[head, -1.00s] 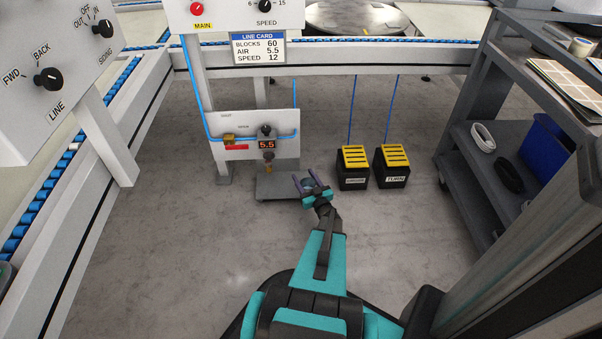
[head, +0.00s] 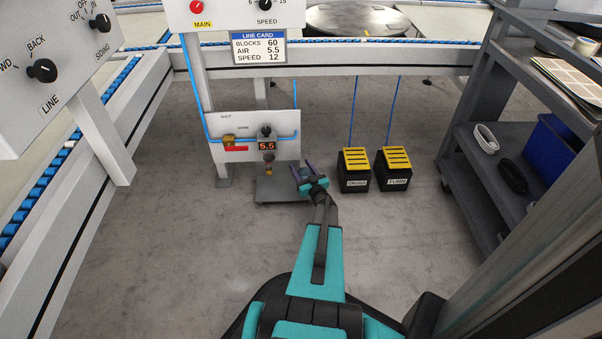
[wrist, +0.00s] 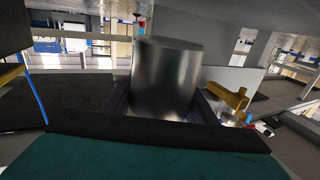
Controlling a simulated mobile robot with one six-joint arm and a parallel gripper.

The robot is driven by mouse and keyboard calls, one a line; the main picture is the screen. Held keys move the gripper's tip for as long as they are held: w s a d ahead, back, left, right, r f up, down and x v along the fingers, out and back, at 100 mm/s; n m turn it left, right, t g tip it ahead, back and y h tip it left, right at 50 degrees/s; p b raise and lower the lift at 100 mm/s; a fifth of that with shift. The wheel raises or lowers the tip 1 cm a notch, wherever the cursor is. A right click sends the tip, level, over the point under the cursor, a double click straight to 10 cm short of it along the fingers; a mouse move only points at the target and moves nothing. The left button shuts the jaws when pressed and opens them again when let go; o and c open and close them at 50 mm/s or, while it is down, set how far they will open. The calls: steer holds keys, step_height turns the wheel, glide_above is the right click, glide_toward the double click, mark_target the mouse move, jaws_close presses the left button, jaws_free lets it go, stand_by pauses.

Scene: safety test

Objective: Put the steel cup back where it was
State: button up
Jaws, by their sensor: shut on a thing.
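The steel cup (wrist: 167,78) is a plain grey metal cylinder that fills the middle of the wrist view. It stands between the two dark fingers of my gripper (head: 305,174), which is shut on it. In the head view my gripper is low in front of the white air panel, at the right edge of a grey metal stand (head: 275,189). The cup is small and hard to make out there. I cannot tell whether its base touches anything.
Two black pedals with yellow tops (head: 355,168) (head: 393,168) stand right of my gripper. A grey shelf cart (head: 500,185) is at right. Floor at left is clear.

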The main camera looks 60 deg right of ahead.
mark_target(302, 174)
steer(key=shift+w+d+f+b, duration=0.2)
steer(key=shift+f+b, duration=0.25)
steer(key=shift+f, duration=0.15)
steer(key=shift+w+d+f+b, duration=0.15)
steer(key=shift+f+b, duration=0.25)
steer(key=shift+f, duration=0.2)
steer(key=shift+f+b, duration=0.35)
steer(key=shift+f, duration=0.25)
steer(key=shift+f, duration=0.15)
steer(key=o, duration=1.2)
steer(key=shift+c, duration=0.2)
